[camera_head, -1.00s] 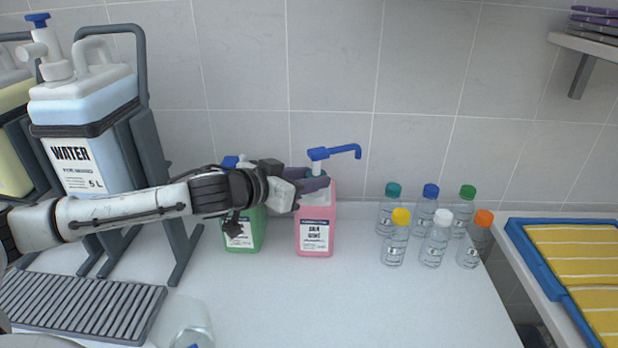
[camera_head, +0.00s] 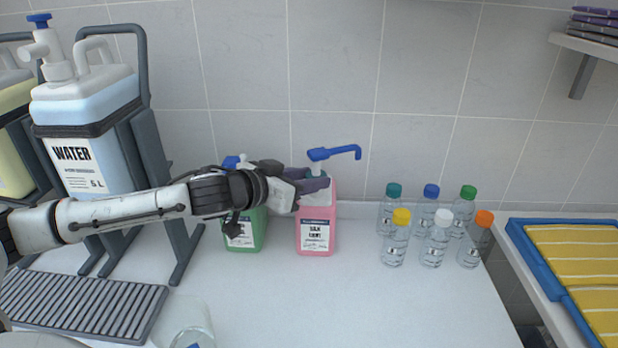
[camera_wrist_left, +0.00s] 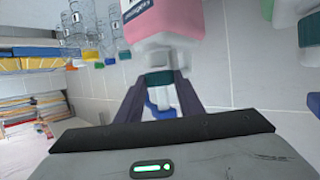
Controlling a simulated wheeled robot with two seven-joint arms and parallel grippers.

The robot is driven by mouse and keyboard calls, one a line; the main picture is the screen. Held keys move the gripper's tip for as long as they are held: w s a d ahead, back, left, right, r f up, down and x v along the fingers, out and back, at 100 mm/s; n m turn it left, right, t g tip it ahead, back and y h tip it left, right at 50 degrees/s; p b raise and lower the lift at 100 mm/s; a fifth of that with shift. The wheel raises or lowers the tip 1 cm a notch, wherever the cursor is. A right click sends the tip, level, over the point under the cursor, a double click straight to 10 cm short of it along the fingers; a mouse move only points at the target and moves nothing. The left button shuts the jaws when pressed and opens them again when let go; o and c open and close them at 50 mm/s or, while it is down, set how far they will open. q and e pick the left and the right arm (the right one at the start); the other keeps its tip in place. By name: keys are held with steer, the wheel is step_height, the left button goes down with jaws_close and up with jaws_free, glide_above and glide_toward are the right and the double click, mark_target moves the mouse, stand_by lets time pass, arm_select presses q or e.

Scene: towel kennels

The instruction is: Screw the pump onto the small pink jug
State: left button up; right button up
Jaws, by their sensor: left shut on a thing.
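The small pink jug (camera_head: 316,228) stands upright on the counter against the tiled wall, its label facing me. It also shows upside down in the left wrist view (camera_wrist_left: 165,22). The pump (camera_head: 333,153), with a blue spout pointing right and a white stem, stands upright at the jug's mouth. My left gripper (camera_head: 318,180) is shut on the pump at its dark green collar (camera_wrist_left: 158,78). The gripper partly hides the jug's top, so I cannot tell how far the collar is threaded. My right gripper does not show.
A green jug (camera_head: 245,230) stands just left of the pink one, partly behind my left arm. Several capped clear bottles (camera_head: 436,238) stand to the right. A large water canister (camera_head: 85,125) sits in a rack at left. The front middle counter is clear.

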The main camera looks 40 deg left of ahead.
arm_select(q)
steer(key=shift+f+b, duration=0.3)
steer(key=shift+f, duration=0.25)
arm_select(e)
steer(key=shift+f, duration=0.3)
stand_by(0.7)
arm_select(q)
steer(key=shift+f, duration=0.55)
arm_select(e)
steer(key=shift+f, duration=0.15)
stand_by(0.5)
arm_select(q)
steer(key=o, duration=1.1)
steer(key=shift+o, duration=0.2)
